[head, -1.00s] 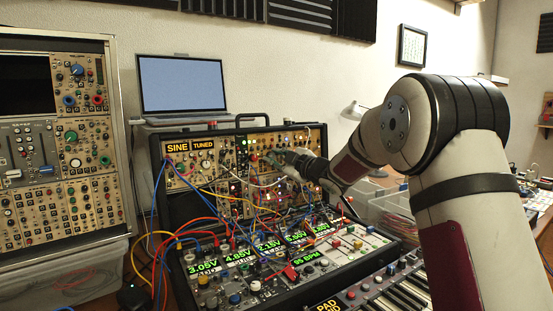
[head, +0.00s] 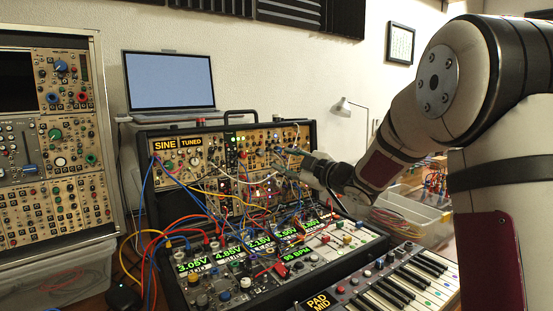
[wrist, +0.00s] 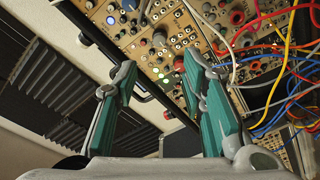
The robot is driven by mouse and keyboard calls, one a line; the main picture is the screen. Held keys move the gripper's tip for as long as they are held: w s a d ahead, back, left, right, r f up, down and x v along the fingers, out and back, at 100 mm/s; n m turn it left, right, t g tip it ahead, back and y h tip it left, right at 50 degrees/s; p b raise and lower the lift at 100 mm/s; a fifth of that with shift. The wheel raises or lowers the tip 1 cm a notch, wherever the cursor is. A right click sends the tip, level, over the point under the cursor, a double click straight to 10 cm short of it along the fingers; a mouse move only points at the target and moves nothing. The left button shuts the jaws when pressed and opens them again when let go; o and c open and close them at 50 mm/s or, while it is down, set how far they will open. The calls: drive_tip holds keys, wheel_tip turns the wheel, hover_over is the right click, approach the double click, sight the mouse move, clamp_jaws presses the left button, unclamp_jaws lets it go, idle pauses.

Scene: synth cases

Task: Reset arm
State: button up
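My gripper (head: 277,161) is at the right end of the upright modular synth panel (head: 222,160), in front of its knobs. In the wrist view my gripper (wrist: 160,65) has two teal-and-grey fingers spread apart, with nothing between them. The synth panel (wrist: 150,40) shows beyond the fingertips. Whether a fingertip touches the panel or a cable I cannot tell. My arm reaches in from the right of the head view, its elbow raised.
Patch cables (head: 190,215) hang across the lower synth case with its green voltage displays. A keyboard (head: 400,285) lies front right. A clear bin (head: 410,218) stands behind it. A laptop (head: 168,80) sits behind the synth. A tall module rack (head: 50,150) stands left.

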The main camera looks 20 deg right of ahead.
drive_tip(key=shift+v, duration=0.9)
drive_tip(key=s+d+f+m+g+h, duration=0.25)
drive_tip(key=s+m+h, duration=0.3)
drive_tip(key=s, duration=0.55)
drive_tip(key=s+d+f+m+g+h, duration=0.15)
drive_tip(key=s+m+g+h, duration=0.35)
drive_tip(key=s, duration=0.5)
drive_tip(key=s+a+f+m+g+y, duration=0.1)
drive_tip(key=s+a+f+m+g, duration=0.15)
drive_tip(key=s, duration=0.75)
drive_tip(key=s+a+f+m+g+y, duration=0.1)
drive_tip(key=s+a+f+g, duration=0.25)
drive_tip(key=s, duration=0.75)
drive_tip(key=s+a+f+m+g+y, duration=0.1)
drive_tip(key=s+a+f+g, duration=0.15)
drive_tip(key=s, duration=0.75)
wheel_tip(320, 180, up, 24)
drive_tip(key=s+t+p, duration=0.1)
drive_tip(key=t+p, duration=0.2)
drive_tip(key=p, duration=1.9)
drive_tip(key=shift+f+t, duration=0.25)
drive_tip(key=shift+t, duration=0.05)
